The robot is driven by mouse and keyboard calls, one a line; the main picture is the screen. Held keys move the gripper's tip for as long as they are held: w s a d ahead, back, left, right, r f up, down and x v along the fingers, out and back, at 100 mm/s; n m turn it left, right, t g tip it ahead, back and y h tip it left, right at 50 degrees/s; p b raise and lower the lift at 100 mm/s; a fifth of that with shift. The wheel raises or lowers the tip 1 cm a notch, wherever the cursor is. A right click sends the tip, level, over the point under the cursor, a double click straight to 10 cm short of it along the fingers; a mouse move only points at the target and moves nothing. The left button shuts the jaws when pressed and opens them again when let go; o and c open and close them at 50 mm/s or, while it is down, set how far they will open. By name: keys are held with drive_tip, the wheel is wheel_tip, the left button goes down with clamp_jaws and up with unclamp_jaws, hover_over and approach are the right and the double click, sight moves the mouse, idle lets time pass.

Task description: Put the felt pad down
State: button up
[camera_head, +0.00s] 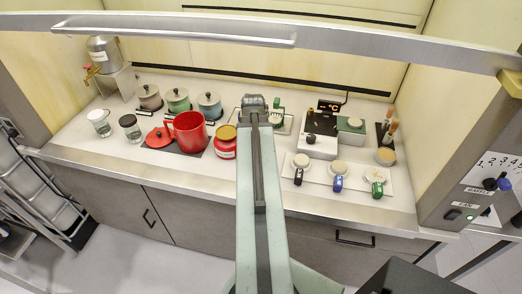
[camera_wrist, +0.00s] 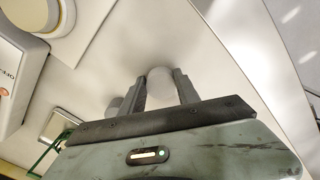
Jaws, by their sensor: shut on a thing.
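My gripper (camera_wrist: 160,88) is shut on a pale, rounded grey-white thing, which I take to be the felt pad (camera_wrist: 160,80). The pad sits between the two dark fingers, and its lower part is hidden by the gripper body. In the head view my gripper (camera_head: 254,103) is at the far end of my arm, over the back middle of the bench. The pad cannot be made out clearly there. I cannot tell whether the pad touches the white bench top (camera_wrist: 205,50).
A small tray (camera_head: 287,127) with a green item lies just right of my gripper. A red pot (camera_head: 188,131) and red jar (camera_head: 225,143) stand left. A white board (camera_head: 315,179) with cream discs lies front right, before a black-and-white device (camera_head: 320,135). Lidded pots (camera_head: 179,100) stand back left.

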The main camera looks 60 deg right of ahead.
drive_tip(key=o, duration=1.2)
wheel_tip(320, 180, up, 12)
drive_tip(key=p, duration=1.2)
drive_tip(key=shift+r, duration=0.1)
